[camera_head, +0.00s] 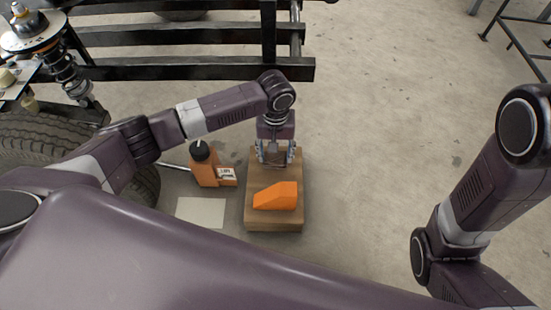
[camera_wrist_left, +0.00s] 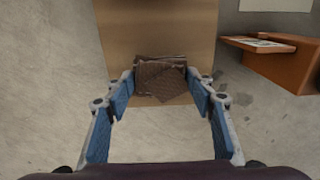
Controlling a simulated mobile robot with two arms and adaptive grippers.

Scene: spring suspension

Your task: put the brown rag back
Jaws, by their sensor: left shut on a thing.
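The brown rag (camera_wrist_left: 160,78) is a dark, folded, checked cloth between my left fingertips in the left wrist view. My left gripper (camera_head: 276,158) is shut on it, at the far end of a wooden block (camera_head: 262,221) in the head view. The block also shows in the left wrist view (camera_wrist_left: 118,35), with the rag over its near end. I cannot tell whether the rag touches the wood. In the head view the fingers largely hide the rag. My right gripper is outside the frames.
An orange wedge-shaped object (camera_head: 276,196) lies on the wooden block. A black frame (camera_head: 190,73) runs behind, with a tyre at left. Floor to the right is clear.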

